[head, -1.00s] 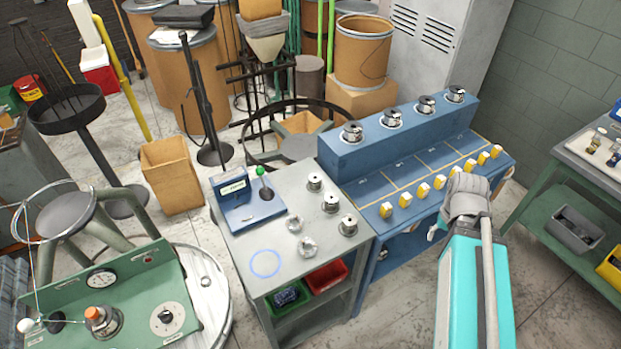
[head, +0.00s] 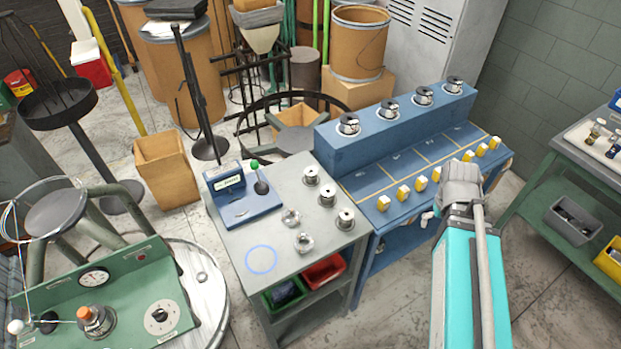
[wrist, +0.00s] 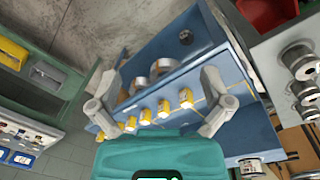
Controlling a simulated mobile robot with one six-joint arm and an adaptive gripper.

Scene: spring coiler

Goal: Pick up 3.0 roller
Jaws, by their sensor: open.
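Several silver rollers stand in a row on the blue rack's raised ledge, such as the front-left roller (head: 348,125). I cannot read sizes, so I cannot tell which is the 3.0 roller. In the wrist view my gripper (wrist: 158,80) is open and empty, its fingers spread over the blue rack's front. Two round silver things (wrist: 160,68) show between the fingers, apparently on a lower shelf. In the head view my arm hides part of the rack's front right.
Yellow tags (head: 403,193) line the front edge of the blue rack (head: 345,160). A green bench (head: 590,185) stands at right.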

